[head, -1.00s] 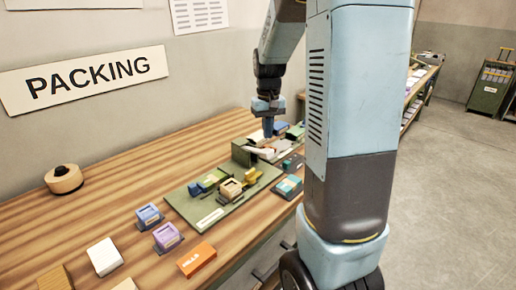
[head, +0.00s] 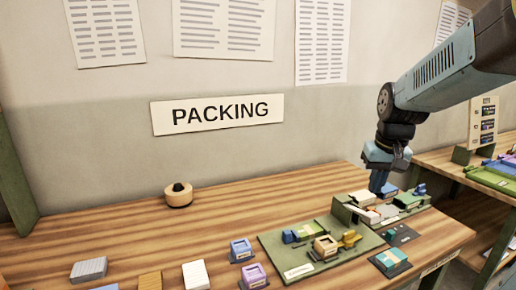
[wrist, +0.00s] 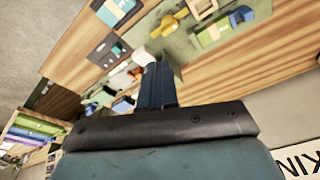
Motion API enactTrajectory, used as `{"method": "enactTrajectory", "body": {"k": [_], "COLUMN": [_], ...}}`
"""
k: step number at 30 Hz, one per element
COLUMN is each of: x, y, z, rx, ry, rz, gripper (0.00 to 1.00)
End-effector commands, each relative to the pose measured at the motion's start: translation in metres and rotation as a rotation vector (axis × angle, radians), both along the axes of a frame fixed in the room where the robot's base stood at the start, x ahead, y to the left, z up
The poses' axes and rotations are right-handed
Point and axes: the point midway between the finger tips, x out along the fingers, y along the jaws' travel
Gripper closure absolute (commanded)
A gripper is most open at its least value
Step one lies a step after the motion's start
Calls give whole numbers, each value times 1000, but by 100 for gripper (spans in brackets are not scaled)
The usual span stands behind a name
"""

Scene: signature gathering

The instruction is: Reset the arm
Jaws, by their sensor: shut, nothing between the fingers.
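The gripper is shut and empty. In the wrist view the shut fingers (wrist: 156,88) show in the middle, with the table and small items beyond them. I cannot tell the exact gap between the fingertips and the items below.
A green mat (head: 270,243) with small blocks lies left of the box. Loose blocks, including a blue one (head: 241,250), stand further left. A round wooden piece (head: 178,196) sits at the back. A second table (head: 440,160) stands at the right.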

Motion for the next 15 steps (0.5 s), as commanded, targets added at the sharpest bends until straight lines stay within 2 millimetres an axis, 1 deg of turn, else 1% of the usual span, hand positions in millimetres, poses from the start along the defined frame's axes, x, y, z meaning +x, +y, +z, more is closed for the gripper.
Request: {"method": "enactTrajectory", "body": {"k": [1,6,10,15], "x": [-11,-44,-69,-101], "y": [6,22,33,45], "z": [8,24,33,40], "rx": [-2,-7,-12,-20], "ry": [-25,-95,-148,-215], "rz": [8,26,41,56], "gripper": [100,100,100,100]}}
